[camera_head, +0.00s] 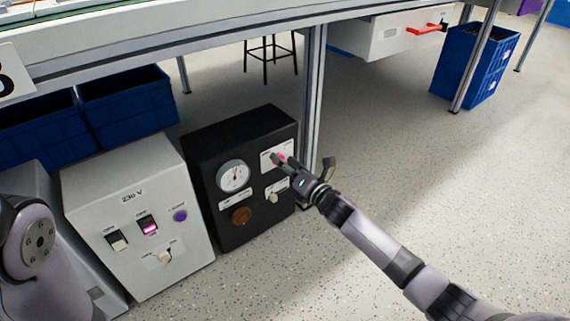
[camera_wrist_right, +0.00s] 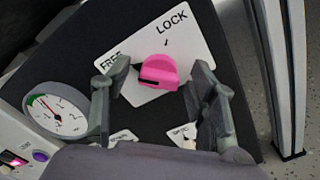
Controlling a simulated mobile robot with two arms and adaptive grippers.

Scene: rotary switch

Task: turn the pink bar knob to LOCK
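The pink bar knob (camera_wrist_right: 160,70) sits on a white plate (camera_wrist_right: 190,38) marked FREE at the left and LOCK at the top. A dark mark on the knob lies at its left side, toward the FREE side rather than the LOCK tick. My right gripper (camera_wrist_right: 162,78) is open, with one finger on each side of the knob and visible gaps between. My left gripper is outside the views.
The black box (camera_head: 225,143) also carries a round gauge (camera_head: 233,176), a brown knob (camera_head: 241,215) and a pale switch (camera_head: 274,196) below the plate. A grey box (camera_head: 130,180) with switches stands left of it. A table leg (camera_head: 314,95) rises close behind my right gripper.

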